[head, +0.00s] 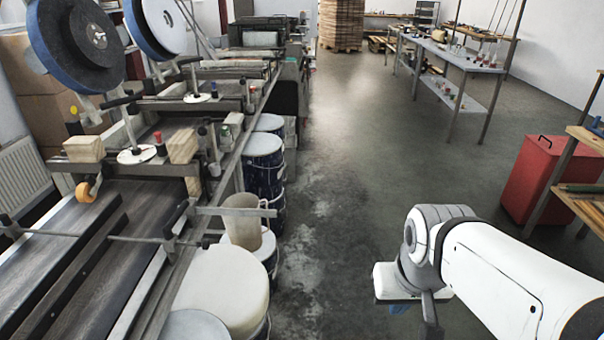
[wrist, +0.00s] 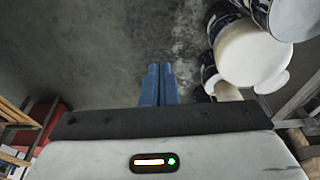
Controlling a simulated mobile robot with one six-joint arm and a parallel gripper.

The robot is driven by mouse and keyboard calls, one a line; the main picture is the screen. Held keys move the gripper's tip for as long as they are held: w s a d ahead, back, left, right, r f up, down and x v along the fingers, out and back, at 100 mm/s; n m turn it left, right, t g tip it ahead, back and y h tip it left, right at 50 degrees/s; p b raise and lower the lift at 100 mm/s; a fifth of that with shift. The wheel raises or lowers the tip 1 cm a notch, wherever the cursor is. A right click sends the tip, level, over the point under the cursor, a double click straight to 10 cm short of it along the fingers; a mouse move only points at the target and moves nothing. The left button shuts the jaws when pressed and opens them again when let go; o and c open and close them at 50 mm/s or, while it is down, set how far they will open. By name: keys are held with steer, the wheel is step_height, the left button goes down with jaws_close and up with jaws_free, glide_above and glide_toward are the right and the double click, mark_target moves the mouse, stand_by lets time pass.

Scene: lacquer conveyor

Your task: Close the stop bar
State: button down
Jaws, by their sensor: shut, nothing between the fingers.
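A flat pale grey bar (head: 236,211) juts out sideways from the near conveyor's right edge, above the barrels. It looks like the stop bar, though I cannot be sure. Its left end meets the rail near a dark clamp (head: 180,217). A thin rod (head: 95,238) also crosses the conveyor there. My gripper's two blue fingers (wrist: 159,70) are pressed together and empty in the wrist view, pointing at bare floor. In the head view my arm's end is at the lower right, over the aisle, well apart from the bar; the fingers are mostly hidden there.
White-lidded barrels (head: 225,287) line the conveyor's right side, with a translucent jug (head: 242,222) on one, right by the bar. The concrete aisle (head: 340,180) is clear. A red bin (head: 538,183) and a wooden shelf (head: 585,204) stand at the right.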

steer(key=w+a+r+m+g+y+p, duration=0.1)
steer(key=w+a+m+p, duration=0.15)
steer(key=w, duration=0.35)
steer(key=w+a+r+m+g+y+p, duration=0.1)
steer(key=w+r+m+y, duration=0.1)
steer(key=w+m, duration=0.35)
steer(key=w+a+r+m+y+p, duration=0.1)
steer(key=w+p, duration=0.1)
steer(key=w, duration=0.6)
steer(key=w+a+f+m+y+p, duration=0.1)
steer(key=w+a+f+m+y, duration=0.2)
steer(key=w, duration=0.5)
steer(key=w+f+m+y+p, duration=0.2)
steer(key=w+m, duration=0.4)
steer(key=w, duration=0.2)
steer(key=a+r+p+x, duration=0.1)
steer(key=p+x, duration=0.2)
steer(key=x, duration=1)
steer(key=shift+s+a+g, duration=0.35)
steer(key=shift+s+g, duration=0.05)
steer(key=shift+r, duration=0.2)
